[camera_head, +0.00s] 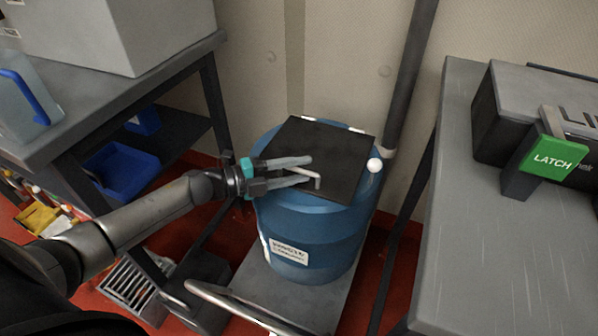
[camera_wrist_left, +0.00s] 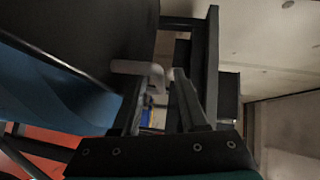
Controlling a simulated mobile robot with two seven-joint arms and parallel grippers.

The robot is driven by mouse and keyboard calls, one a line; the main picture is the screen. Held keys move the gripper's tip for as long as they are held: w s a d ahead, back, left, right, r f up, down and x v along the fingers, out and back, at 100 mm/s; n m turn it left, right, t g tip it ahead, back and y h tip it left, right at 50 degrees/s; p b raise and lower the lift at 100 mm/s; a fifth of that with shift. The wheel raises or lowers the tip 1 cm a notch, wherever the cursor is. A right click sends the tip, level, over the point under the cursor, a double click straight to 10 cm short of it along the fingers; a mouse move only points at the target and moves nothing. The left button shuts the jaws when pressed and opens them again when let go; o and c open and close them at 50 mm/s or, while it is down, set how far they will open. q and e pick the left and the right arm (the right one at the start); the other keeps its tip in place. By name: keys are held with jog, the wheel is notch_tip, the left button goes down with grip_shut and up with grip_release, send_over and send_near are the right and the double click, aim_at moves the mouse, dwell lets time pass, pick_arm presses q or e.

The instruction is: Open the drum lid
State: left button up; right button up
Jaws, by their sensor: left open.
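The blue drum (camera_head: 315,235) stands upright with a label on its front. Its lid (camera_head: 335,145) is a dark square plate lying across the top. A pale bent handle (camera_head: 317,182) is on the lid near its front left edge. My left gripper (camera_head: 310,170) reaches in from the left over the lid, with its fingers apart on either side of the handle. In the left wrist view the handle (camera_wrist_left: 138,68) shows close to the tips of the open gripper (camera_wrist_left: 155,90). I cannot tell whether a finger touches it. My right gripper is not in view.
A grey bench (camera_head: 500,270) on the right carries a dark case with a green LATCH tag (camera_head: 553,160). A shelf table (camera_head: 110,95) on the left holds a grey box and a jug. A dark pipe (camera_head: 410,75) rises behind the drum. The drum stands on a grey platform (camera_head: 255,285) with a rail.

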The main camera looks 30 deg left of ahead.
pick_arm(q)
jog(key=shift+w+d, duration=0.15)
grip_shut()
dwell(0.4)
dwell(1.0)
